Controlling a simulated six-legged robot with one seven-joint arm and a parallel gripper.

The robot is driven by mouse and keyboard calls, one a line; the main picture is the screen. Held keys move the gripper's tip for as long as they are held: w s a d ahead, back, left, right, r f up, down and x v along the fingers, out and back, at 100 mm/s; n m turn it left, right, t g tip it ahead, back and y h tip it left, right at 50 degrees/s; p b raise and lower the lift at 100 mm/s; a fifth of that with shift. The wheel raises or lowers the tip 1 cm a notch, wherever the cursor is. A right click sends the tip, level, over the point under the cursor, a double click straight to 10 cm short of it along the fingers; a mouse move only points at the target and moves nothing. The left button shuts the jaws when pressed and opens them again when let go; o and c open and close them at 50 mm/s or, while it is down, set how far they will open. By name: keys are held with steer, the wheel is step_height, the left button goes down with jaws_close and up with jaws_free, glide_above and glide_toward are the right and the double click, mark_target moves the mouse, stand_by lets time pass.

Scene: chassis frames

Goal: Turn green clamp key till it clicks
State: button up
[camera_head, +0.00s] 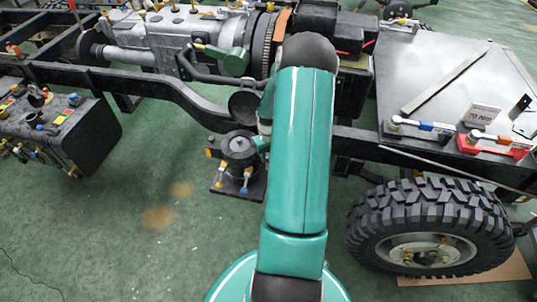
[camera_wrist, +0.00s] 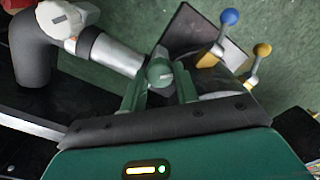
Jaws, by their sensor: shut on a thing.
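A green clamp key (camera_wrist: 160,75) with a rounded top shows in the wrist view at the end of a grey metal cylinder. My gripper (camera_wrist: 160,88) has its two green fingers on either side of the key, shut on it. In the head view my teal arm covers most of the gripper. Only a small green part shows beside a dark round unit (camera_head: 238,148) on a square plate. The key cannot be made out there, and its turned angle is hard to judge.
A blue-knobbed lever (camera_wrist: 230,18) and a yellow-knobbed lever (camera_wrist: 262,50) stand close to the right of my fingers. A dark curved hose (camera_wrist: 38,60) is at left. The black chassis rail (camera_head: 190,100) runs behind, and a large tyre (camera_head: 430,225) stands at right. Green floor is open at lower left.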

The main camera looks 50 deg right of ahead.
steer(key=m, duration=0.3)
steer(key=shift+m, duration=2.1)
steer(key=o, duration=1)
step_height(320, 180, up, 14)
steer(key=shift+f, duration=0.1)
